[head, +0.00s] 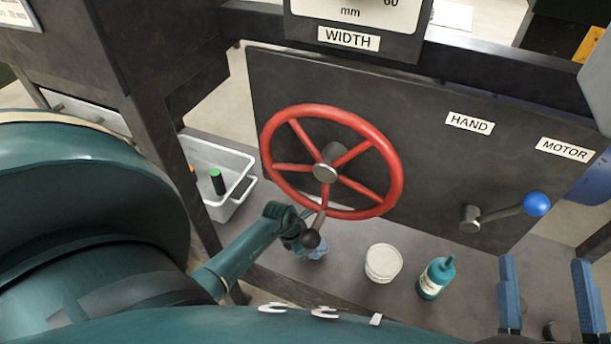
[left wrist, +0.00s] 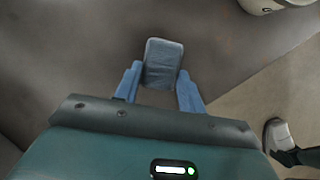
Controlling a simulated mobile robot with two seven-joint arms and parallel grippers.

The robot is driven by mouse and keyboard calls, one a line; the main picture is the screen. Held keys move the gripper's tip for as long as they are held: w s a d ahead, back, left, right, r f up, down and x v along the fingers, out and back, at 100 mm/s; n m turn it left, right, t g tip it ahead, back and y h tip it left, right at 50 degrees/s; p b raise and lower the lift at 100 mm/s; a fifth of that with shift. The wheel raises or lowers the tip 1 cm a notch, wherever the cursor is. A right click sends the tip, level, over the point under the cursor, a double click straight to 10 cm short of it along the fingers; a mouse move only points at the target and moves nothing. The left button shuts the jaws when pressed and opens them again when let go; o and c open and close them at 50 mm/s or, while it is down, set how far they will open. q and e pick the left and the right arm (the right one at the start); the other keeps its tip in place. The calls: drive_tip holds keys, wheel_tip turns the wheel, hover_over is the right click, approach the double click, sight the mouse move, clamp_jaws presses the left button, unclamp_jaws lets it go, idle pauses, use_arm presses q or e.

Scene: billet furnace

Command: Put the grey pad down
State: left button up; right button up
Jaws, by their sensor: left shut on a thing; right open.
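The grey pad (left wrist: 163,63) is between the blue fingers of my left gripper (left wrist: 160,78) in the left wrist view. The gripper is shut on it, and the pad sticks out past the fingertips. Dark shelf surface shows behind it; I cannot tell whether the pad touches it. In the head view my left arm reaches below the red handwheel (head: 390,170), and its hand is mostly hidden there. I cannot make out the pad in that view. My right gripper (head: 545,268) is open and empty at the lower right of the head view.
A white tub (head: 383,263) and a teal bottle (head: 436,278) stand on the dark shelf (head: 465,265) right of the wheel. A blue-knobbed lever (head: 507,211) juts from the panel. A grey bin (head: 240,190) holds a green-topped dark cylinder (head: 217,181).

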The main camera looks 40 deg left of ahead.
use_arm(q)
drive_tip(key=shift+f, duration=0.2)
use_arm(e)
drive_tip(key=shift+w+a+r, duration=0.15)
drive_tip(key=shift+w+r, duration=0.05)
use_arm(q)
drive_tip(key=shift+f, duration=0.25)
drive_tip(key=o, duration=1)
drive_tip(key=shift+r, duration=0.1)
use_arm(e)
drive_tip(key=shift+r+n, duration=0.15)
drive_tip(key=shift+n, duration=0.15)
use_arm(q)
drive_tip(key=shift+r, duration=0.3)
drive_tip(key=p+v, duration=0.2)
drive_tip(key=shift+s+a+r, duration=0.1)
drive_tip(key=shift+r, duration=0.3)
drive_tip(key=p+v, duration=0.4)
drive_tip(key=v, duration=0.5)
use_arm(e)
drive_tip(key=shift+s+d+f+g+h, duration=0.2)
drive_tip(key=shift+s+f+g+h, duration=0.05)
drive_tip(key=shift+f+h, duration=0.3)
drive_tip(key=shift+s+d+f+g+h, duration=0.15)
drive_tip(key=shift+s+f+g+h, duration=0.1)
drive_tip(key=shift+f+h, duration=0.3)
